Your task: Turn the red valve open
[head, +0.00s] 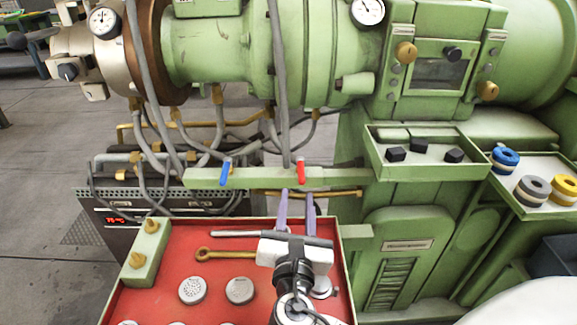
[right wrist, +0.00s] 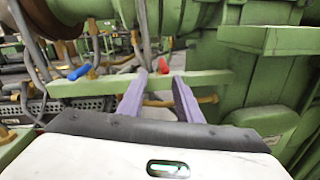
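The red valve (head: 301,172) is a small red lever handle on the green horizontal bar (head: 340,177) in the middle of the head view. It also shows in the right wrist view (right wrist: 164,66), above and between my purple fingers. A blue valve handle (head: 226,171) sits on the same bar to its left. My right gripper (head: 296,194) is open, its two fingers apart with nothing between them. Its fingertips are just below the red handle in the head view and do not appear to touch it. My left gripper is not in view.
A red tray (head: 160,285) with a wrench (head: 225,254) and round discs (head: 193,290) lies below the bar. Grey hoses (head: 278,90) run down close behind the valves. A green tray with black knobs (head: 396,154) stands to the right.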

